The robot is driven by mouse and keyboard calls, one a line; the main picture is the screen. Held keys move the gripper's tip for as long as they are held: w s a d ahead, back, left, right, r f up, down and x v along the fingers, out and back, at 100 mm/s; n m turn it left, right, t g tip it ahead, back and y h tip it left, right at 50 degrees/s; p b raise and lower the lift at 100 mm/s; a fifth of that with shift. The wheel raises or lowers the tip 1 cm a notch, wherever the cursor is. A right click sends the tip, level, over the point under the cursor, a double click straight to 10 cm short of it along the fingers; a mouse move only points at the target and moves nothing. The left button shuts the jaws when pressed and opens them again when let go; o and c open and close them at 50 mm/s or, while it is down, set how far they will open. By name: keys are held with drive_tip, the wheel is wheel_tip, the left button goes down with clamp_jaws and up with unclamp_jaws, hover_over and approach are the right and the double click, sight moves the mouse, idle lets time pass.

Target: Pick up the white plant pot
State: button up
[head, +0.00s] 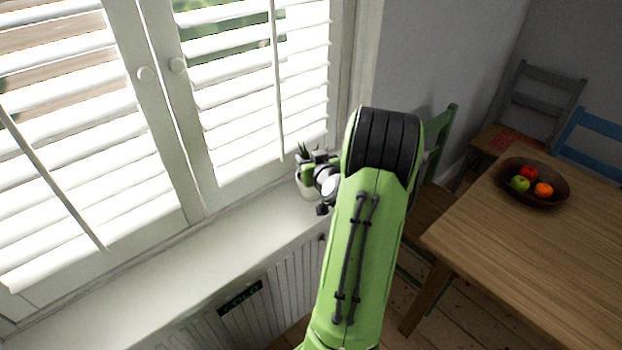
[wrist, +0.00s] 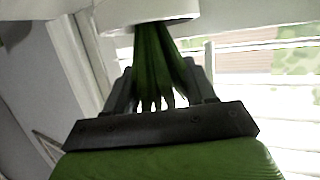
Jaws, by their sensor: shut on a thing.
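The white plant pot (head: 307,191) is at the right end of the windowsill in the head view, partly hidden by my gripper (head: 317,180). I cannot tell whether it touches the sill. Its spiky green plant (head: 303,154) shows just above it. In the wrist view the white pot (wrist: 145,13) is at the top edge, with dark green leaves (wrist: 156,65) hanging between the fingers of my gripper (wrist: 160,80). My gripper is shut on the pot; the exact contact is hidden.
The white windowsill (head: 160,265) runs left below the shuttered window (head: 240,100) and is clear. A panelled radiator cover (head: 270,305) is beneath it. At right stand a wooden table (head: 520,250) with a fruit bowl (head: 533,190) and a green chair (head: 437,140).

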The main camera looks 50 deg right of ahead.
clamp_jaws()
drive_tip(key=shift+r, duration=0.1)
